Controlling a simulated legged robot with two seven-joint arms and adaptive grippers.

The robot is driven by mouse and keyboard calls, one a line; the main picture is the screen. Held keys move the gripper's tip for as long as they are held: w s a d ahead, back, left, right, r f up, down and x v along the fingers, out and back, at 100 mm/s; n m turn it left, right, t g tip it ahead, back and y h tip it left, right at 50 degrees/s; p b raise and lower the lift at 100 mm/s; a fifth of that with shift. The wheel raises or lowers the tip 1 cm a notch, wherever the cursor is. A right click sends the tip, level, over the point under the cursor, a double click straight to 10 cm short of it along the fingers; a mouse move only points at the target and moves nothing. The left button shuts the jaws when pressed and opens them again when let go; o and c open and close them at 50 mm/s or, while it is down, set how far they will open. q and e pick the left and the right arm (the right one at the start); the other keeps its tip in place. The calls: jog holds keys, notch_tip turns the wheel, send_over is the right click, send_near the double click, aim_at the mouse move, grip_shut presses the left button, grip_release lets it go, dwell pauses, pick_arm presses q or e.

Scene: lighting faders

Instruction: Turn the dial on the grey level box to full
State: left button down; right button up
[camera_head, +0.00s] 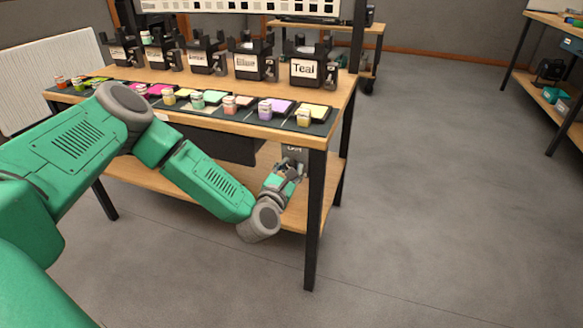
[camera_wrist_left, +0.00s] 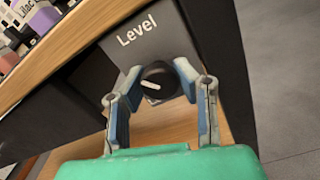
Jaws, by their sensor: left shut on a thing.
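The grey level box (camera_wrist_left: 152,42), lettered "Level" in white, hangs under the table top in the left wrist view. Its round black dial (camera_wrist_left: 160,82) has a white pointer line that slants up-left to down-right. My left gripper (camera_wrist_left: 155,90) is shut on the dial, with one finger on each side of it. In the head view my left gripper (camera_head: 288,168) reaches under the table's front right corner, and the box (camera_head: 294,150) is mostly hidden there by gripper and table edge. My right gripper is not in view.
The wooden table (camera_head: 340,100) carries black lamp holders, one labelled "Teal" (camera_head: 306,69), and a row of small jars and coloured cards. A black table leg (camera_head: 315,220) stands close right of my left gripper. A lower shelf (camera_head: 150,183) runs below. The floor to the right is clear.

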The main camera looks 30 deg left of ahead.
pick_arm(q)
jog(key=m, duration=0.3)
jog(key=m+p, duration=0.1)
jog(key=shift+s+f+m, duration=0.15)
jog(key=shift+f+m, duration=0.15)
jog(key=shift+m, duration=0.1)
jog(key=m+p, duration=0.1)
jog(key=m, duration=0.3)
jog(key=shift+m, duration=0.3)
jog(key=m+p, duration=0.1)
jog(key=m, duration=0.3)
jog(key=shift+m+p, duration=0.3)
jog(key=shift+p, duration=0.1)
jog(key=m+p, duration=0.1)
jog(key=m, duration=0.3)
jog(key=shift+s+p, duration=0.1)
jog(key=shift+p, duration=0.2)
jog(key=m+p, duration=0.1)
jog(key=m, duration=0.3)
jog(key=shift+r, duration=0.1)
jog(key=m+p, duration=0.1)
jog(key=m, duration=0.3)
jog(key=shift+m+p, duration=0.3)
jog(key=shift+p, duration=0.05)
jog(key=m+p, duration=0.1)
jog(key=m, duration=0.2)
jog(key=shift+m, duration=2.5)
